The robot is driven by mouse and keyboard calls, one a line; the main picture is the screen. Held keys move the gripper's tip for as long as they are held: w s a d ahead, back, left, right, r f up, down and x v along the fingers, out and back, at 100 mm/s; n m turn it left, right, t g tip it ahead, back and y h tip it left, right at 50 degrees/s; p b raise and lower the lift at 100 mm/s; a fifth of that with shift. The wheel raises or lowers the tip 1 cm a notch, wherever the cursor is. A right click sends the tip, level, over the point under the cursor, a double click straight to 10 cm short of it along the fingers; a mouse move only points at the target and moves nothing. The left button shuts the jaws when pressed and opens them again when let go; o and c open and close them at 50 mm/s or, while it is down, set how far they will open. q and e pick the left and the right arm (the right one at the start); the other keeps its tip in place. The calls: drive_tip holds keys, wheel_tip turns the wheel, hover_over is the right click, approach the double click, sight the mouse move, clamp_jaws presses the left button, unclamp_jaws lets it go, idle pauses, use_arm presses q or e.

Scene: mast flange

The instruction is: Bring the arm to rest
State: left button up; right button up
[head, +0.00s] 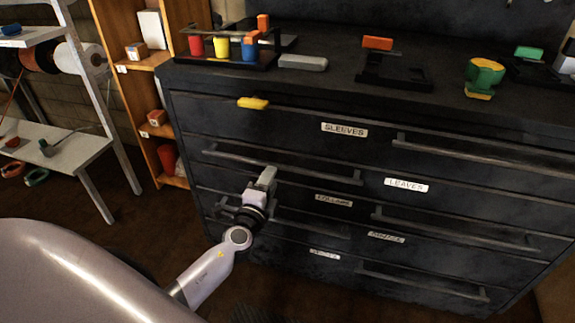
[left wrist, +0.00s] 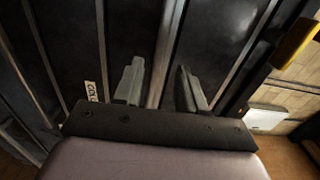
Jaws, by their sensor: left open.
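My left arm comes in from the lower left in the head view, and its gripper (head: 267,177) is in front of the dark drawer cabinet (head: 215,125), left of centre. My right gripper shows in neither view.
Shelves (head: 165,130) stand at left. The brown floor (head: 120,230) shows open room before them.

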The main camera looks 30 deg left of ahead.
use_arm(q)
drive_tip(key=s+d+f+n+g+h, duration=0.25)
drive_tip(key=s+d+n, duration=0.2)
drive_tip(key=s, duration=0.35)
drive_tip(key=s+d+f+n+g+h, duration=0.2)
drive_tip(key=s+d+f+n, duration=0.25)
drive_tip(key=s, duration=0.25)
drive_tip(key=s+d+f+n+g+h, duration=0.25)
drive_tip(key=s+d+n, duration=0.2)
drive_tip(key=s, duration=0.35)
wheel_tip(320, 180, up, 13)
drive_tip(key=s+p, duration=0.1)
drive_tip(key=p, duration=1.5)
drive_tip(key=shift+s+d+y, duration=0.25)
drive_tip(key=shift+s+y, duration=0.15)
drive_tip(key=shift+r+m, duration=0.1)
drive_tip(key=shift+m, duration=0.15)
